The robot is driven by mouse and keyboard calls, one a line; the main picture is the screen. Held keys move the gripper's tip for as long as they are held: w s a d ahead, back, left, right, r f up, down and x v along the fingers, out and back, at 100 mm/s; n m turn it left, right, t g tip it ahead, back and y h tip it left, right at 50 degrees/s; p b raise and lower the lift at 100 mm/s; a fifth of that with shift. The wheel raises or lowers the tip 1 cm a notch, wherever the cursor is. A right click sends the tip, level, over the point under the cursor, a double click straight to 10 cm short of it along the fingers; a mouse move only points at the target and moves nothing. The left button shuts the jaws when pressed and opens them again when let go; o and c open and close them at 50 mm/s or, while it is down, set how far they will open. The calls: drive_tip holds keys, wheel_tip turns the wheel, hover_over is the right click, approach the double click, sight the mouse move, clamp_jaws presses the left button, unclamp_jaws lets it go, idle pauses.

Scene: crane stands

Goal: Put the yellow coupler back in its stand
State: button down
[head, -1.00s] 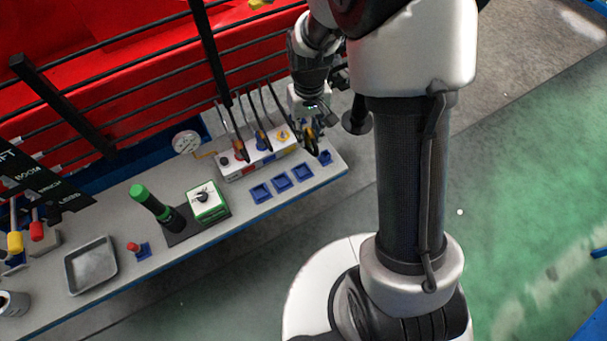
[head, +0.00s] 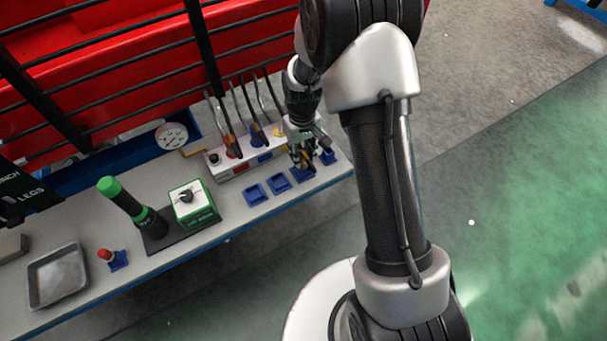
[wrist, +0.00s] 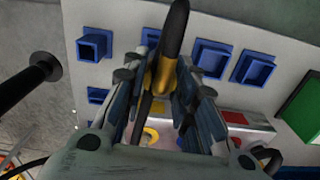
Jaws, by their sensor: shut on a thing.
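My gripper (head: 302,152) is shut on the yellow coupler, low over the right part of the bench. In the wrist view the coupler (wrist: 163,75) sits between the fingers (wrist: 160,100), yellow with a dark end pointing to the top of the picture. A row of blue stands lies on the bench: a left one (head: 255,194), a middle one (head: 279,184), and one (head: 303,174) right below my gripper. In the wrist view that last stand (wrist: 150,38) is partly hidden behind fingers and coupler. I cannot tell whether the coupler touches it.
A separate blue holder (head: 327,157) stands at the bench's right end. Behind is a white manifold (head: 228,172) with ports and hoses. A green-and-white box (head: 193,203), green-topped cylinder (head: 125,200), red knob (head: 106,255) and grey tray (head: 58,276) stand to the left.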

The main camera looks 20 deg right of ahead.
sight(302, 160)
drive_tip(key=shift+f, duration=0.25)
idle(0.4)
drive_tip(key=shift+f+b, duration=0.95)
drive_tip(key=shift+f, duration=0.55)
drive_tip(key=c, duration=1.2)
unclamp_jaws()
drive_tip(key=shift+r, duration=0.1)
drive_tip(key=shift+r+p, duration=1.95)
drive_tip(key=shift+r, duration=0.6)
drive_tip(key=shift+f, duration=0.1)
